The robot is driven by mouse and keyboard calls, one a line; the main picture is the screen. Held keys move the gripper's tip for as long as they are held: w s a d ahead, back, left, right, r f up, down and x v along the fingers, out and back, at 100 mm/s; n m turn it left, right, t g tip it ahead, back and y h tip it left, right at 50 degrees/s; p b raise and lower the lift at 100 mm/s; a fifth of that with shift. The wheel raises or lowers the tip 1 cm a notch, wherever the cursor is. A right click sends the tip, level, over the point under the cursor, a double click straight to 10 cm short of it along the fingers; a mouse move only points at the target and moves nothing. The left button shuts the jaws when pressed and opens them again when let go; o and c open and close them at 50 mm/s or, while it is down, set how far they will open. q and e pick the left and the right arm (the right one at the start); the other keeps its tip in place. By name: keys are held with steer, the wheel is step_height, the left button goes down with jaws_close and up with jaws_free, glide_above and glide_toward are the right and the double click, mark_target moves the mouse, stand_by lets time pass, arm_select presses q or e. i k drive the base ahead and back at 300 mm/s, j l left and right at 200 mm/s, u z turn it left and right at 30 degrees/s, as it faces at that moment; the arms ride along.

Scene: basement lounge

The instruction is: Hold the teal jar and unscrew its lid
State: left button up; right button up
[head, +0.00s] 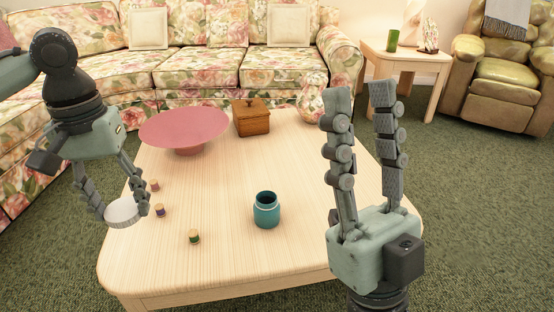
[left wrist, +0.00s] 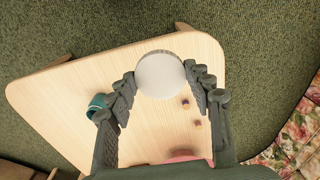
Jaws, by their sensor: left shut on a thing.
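The teal jar (head: 267,215) stands upright on the wooden table (head: 225,270), with its mouth open and no lid on it. It also shows in the left wrist view (left wrist: 97,104), partly behind a finger. My left gripper (head: 122,212) is shut on a round white lid (head: 121,216), holding it by its sides near the table's left edge, well left of the jar. The lid also shows between the fingers in the left wrist view (left wrist: 160,75). My right gripper (head: 360,92) is open and empty, fingers pointing up, right of the jar.
Several small spools (head: 194,237) stand between the lid and the jar. A pink dish (head: 185,125) and a brown wooden box (head: 252,122) are at the back of the table, with a floral vase (head: 312,98) at the back right. The table around the jar is clear.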

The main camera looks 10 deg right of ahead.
mark_target(267, 207)
steer(key=i+l+z, duration=0.3)
steer(key=l+z, duration=0.15)
steer(key=i+l+z, duration=0.5)
steer(key=k+l, duration=0.05)
steer(key=l, duration=0.05)
